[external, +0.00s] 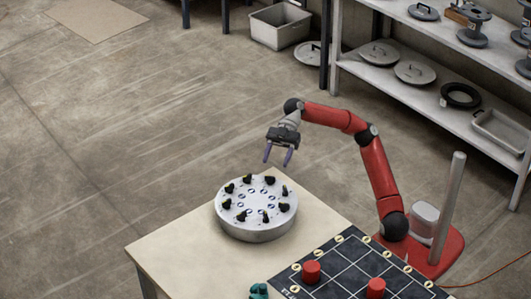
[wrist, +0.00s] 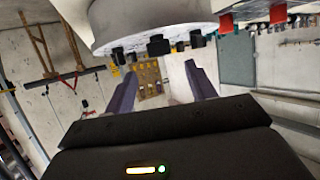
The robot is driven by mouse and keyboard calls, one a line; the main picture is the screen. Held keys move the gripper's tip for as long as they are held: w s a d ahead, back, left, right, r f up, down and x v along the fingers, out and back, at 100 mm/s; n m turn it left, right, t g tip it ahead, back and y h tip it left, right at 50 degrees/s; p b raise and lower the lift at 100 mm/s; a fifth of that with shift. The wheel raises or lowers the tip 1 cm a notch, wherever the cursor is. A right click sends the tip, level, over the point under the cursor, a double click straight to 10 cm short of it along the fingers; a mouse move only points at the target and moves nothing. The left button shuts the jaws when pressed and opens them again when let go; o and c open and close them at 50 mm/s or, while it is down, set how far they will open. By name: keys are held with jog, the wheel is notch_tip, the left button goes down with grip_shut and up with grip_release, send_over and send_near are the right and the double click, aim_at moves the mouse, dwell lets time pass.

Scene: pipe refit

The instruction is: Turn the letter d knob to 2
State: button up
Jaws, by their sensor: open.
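A round white drum (external: 258,226) stands on the pale table, with several black knobs in a ring on its top. Blue-marked white discs lie inside the ring. The letters and numbers are too small to read, so I cannot tell which knob is d. My gripper (external: 278,157) is open and empty, held above the drum's far side with its fingers pointing down. In the wrist view the open gripper (wrist: 158,84) shows two purple-grey fingers below the drum (wrist: 150,20), which appears upside down with black knobs along its edge. Nothing is between the fingers.
A dark gridded board (external: 345,262) with red cylinders (external: 311,272) lies at the table's right. A small teal object (external: 259,291) sits at the front edge. Metal shelves (external: 425,100) with lids and pans stand behind my arm. The table's left part (external: 175,250) is clear.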

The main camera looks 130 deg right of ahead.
aim_at(270, 176)
jog(key=x, duration=0.7)
jog(key=shift+w+a+f, duration=0.1)
jog(key=shift+w+a, duration=0.1)
jog(key=shift+w, duration=0.05)
jog(key=c, duration=1)
jog(key=shift+o, duration=0.2)
jog(key=shift+f+b, duration=0.1)
jog(key=shift+b, duration=0.4)
